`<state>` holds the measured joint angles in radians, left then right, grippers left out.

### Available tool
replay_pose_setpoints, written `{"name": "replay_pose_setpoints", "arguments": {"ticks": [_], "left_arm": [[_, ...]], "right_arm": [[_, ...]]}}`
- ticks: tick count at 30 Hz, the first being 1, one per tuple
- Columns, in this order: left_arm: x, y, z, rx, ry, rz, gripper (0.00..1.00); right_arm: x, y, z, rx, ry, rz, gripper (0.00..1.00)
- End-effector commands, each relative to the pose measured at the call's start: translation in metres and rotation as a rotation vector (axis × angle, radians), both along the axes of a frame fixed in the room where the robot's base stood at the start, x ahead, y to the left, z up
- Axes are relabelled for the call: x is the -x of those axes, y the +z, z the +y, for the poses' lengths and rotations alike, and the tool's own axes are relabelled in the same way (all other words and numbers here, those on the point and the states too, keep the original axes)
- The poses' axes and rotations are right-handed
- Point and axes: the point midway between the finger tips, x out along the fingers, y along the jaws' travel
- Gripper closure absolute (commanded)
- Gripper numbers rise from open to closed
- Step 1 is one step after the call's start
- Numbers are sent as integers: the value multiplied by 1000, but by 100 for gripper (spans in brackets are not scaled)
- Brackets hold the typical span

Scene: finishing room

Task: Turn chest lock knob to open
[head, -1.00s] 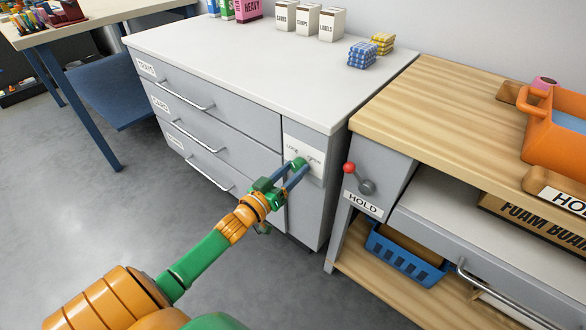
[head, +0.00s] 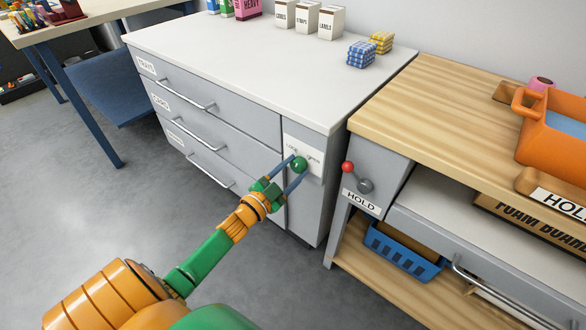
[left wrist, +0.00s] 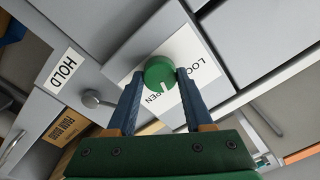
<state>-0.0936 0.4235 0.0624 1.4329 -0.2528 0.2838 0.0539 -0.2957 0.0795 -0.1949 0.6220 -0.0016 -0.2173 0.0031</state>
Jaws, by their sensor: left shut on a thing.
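The chest (head: 225,75) is a grey drawer cabinet with a pale top, in the middle of the head view. Its lock knob (head: 299,164) is round and green, on the right part of the front over a white lock label. In the left wrist view the knob (left wrist: 160,72) has a pale pointer mark, which points toward the "OPEN" end of the label (left wrist: 185,65). My left gripper (head: 294,172) is shut on the knob, its two blue fingers on either side. The left wrist view shows its fingertips (left wrist: 159,75) against the knob's sides. My right gripper is not in view.
A wooden workbench (head: 430,110) stands close on the right, with a red-knobbed lever (head: 348,168) above a HOLD label (head: 361,202). A blue basket (head: 403,252) sits on its lower shelf. Bar handles (head: 187,105) stick out from the chest drawers.

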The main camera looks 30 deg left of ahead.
Motion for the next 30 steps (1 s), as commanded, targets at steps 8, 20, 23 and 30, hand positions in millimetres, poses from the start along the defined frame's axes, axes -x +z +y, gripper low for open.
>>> {"name": "replay_pose_setpoints", "arguments": {"ticks": [8,20,23,30], "left_arm": [[0,-1,0,-232,0,-17,100],[0,-1,0,-444,0,-34,100],[0,-1,0,-468,1,-36,100],[0,-1,0,-494,1,-38,100]], "right_arm": [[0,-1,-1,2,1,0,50],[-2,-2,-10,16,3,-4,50],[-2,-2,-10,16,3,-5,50],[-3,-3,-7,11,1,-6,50]]}}
